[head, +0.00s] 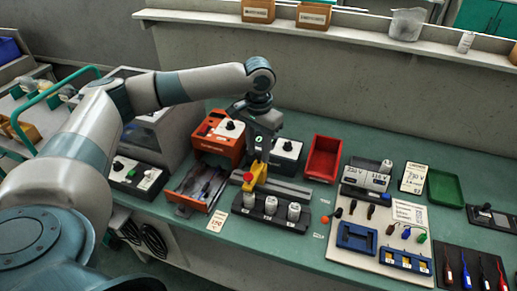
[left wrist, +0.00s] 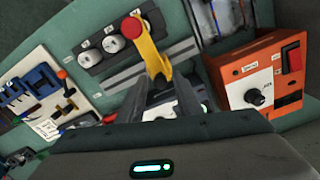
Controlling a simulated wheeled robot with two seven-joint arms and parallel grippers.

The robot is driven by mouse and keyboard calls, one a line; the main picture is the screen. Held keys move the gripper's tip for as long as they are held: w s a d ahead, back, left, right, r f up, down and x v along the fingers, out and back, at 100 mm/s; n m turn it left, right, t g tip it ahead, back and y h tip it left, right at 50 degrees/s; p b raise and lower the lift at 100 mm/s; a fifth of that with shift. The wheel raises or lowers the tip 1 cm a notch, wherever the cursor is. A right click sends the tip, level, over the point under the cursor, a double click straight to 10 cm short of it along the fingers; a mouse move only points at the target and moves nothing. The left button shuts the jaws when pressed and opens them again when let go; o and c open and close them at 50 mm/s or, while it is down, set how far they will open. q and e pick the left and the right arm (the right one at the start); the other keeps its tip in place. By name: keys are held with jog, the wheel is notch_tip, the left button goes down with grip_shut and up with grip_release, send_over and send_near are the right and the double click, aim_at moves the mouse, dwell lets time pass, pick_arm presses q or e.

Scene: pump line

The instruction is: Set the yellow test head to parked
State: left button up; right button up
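The yellow test head (head: 256,177) has a red knob on top and stands at the grey rail (head: 285,188), reaching over the left end of a black block (head: 270,213) with three white-grey cylinders. In the left wrist view the test head (left wrist: 152,50) shows its red knob at the far end, and two cylinders show to its left. My left gripper (head: 261,155) is just behind the test head. In the left wrist view its two fingers (left wrist: 163,88) stand apart, at the near end of the yellow part. I cannot tell whether they touch it. My right gripper is not in view.
An orange box (head: 219,135) with a knob stands close left of my gripper; a white-topped knob box (head: 287,155) is just right. A red bin (head: 323,157) stands farther right. An open tray of tools (head: 197,188) lies at left. Bare bench shows around the red bin.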

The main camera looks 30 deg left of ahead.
pick_arm(q)
grip_shut()
jog(key=shift+a+r+p, duration=0.15)
jog(key=shift+a+p, duration=0.15)
jog(key=shift+p, duration=0.05)
jog(key=s+a+p, duration=0.1)
jog(key=a+p, duration=0.3)
jog(key=a, duration=0.2)
jog(key=shift+s+a, duration=0.25)
jog(key=shift+a, duration=0.05)
jog(key=shift+c, duration=0.4)
grip_release()
jog(key=o, duration=0.3)
jog(key=shift+s+a, duration=0.1)
jog(key=shift+a, duration=0.05)
